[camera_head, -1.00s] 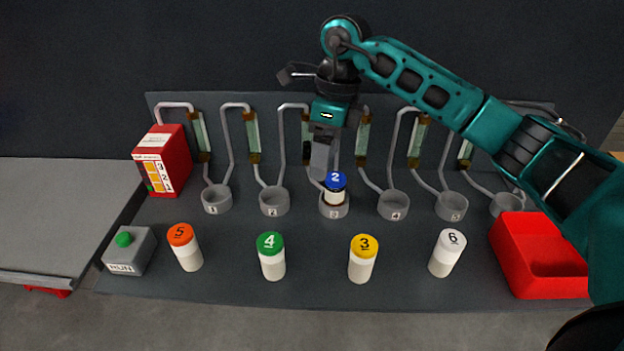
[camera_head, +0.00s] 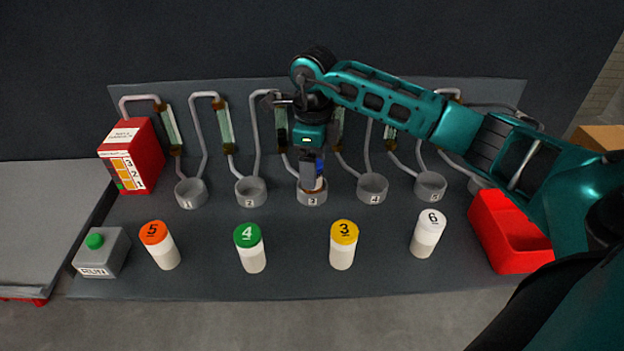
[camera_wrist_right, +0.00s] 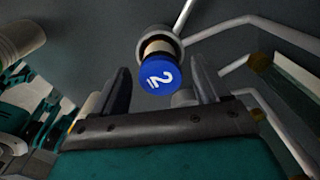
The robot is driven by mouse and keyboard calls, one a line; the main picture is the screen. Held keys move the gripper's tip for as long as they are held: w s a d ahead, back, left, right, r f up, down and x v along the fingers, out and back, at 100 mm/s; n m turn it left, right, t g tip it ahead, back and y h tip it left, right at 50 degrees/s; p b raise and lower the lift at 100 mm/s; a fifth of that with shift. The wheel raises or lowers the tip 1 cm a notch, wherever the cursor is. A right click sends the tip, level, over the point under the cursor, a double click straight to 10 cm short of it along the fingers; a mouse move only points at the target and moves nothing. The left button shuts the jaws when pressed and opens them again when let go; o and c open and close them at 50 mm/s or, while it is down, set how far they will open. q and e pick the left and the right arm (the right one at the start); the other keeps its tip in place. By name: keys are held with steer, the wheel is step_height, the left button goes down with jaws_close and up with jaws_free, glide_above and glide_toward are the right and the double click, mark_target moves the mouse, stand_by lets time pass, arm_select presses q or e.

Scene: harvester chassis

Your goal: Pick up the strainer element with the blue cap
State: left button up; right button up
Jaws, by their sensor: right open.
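The strainer element with the blue cap (camera_wrist_right: 162,74), marked 2, stands in the grey cup labelled 3 (camera_head: 312,198). In the head view its blue cap (camera_head: 319,168) is mostly hidden behind my right gripper (camera_head: 312,180). The right gripper is over that cup, pointing down. In the right wrist view the open fingers of the right gripper (camera_wrist_right: 162,90) lie on either side of the blue cap, with a gap showing. I cannot tell how deep the fingers reach along the element. My left gripper is not in view.
Elements with orange (camera_head: 160,245), green (camera_head: 250,247), yellow (camera_head: 343,245) and white (camera_head: 428,233) caps stand in front. A red box (camera_head: 131,156), a grey button box (camera_head: 101,252) and a red bin (camera_head: 508,232) flank them. Several cups and pipes line the back.

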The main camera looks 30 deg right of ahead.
step_height(320, 180, down, 2)
steer(key=shift+f, duration=0.2)
steer(key=c, duration=1.2)
